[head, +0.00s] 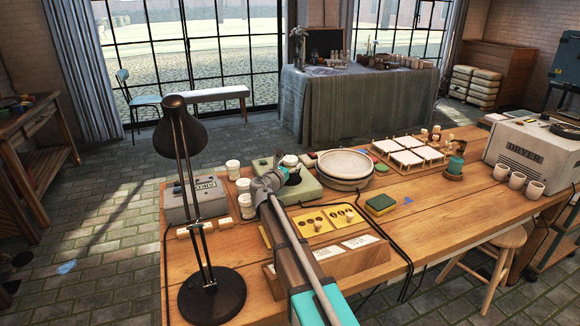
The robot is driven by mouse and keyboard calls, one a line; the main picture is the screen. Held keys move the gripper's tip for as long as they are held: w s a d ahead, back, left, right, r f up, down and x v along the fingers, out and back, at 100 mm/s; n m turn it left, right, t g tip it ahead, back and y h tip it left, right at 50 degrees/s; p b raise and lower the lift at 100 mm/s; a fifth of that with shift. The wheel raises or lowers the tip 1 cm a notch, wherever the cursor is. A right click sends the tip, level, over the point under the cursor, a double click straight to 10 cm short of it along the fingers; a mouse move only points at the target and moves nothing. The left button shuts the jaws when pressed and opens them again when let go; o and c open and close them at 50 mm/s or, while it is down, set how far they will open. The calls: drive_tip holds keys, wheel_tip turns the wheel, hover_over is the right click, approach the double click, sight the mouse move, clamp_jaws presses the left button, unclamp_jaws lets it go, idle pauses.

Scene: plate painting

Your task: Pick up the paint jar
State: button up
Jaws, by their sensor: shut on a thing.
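My arm reaches away from me over the wooden table (455,205), and my gripper (283,174) is at its far end, small in the head view. It is shut on a white-lidded paint jar (290,160), whose lower part is partly hidden by the fingers. The jar is at a pale green device (302,190); I cannot tell whether it touches it. More white jars stand to the left: one at the back (233,169), one in the middle (243,185) and one nearer (246,206).
A black desk lamp (212,295) stands at the front left, beside a grey box (194,203). Stacked plates (345,165), a sponge (381,203), yellow panels (311,222) and a wooden label stand (350,262) surround my arm. The table's right-hand middle is mostly clear.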

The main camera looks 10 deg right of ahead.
drive_tip(key=shift+r+p, duration=1.35)
drive_tip(key=shift+r, duration=0.1)
drive_tip(key=s+r+p, duration=1)
drive_tip(key=s, duration=0.4)
wheel_tip(320, 180, up, 9)
drive_tip(key=p, duration=0.9)
drive_tip(key=shift+r, duration=0.2)
wheel_tip(320, 180, up, 17)
drive_tip(key=p, duration=1.7)
drive_tip(key=shift+s+f, duration=0.15)
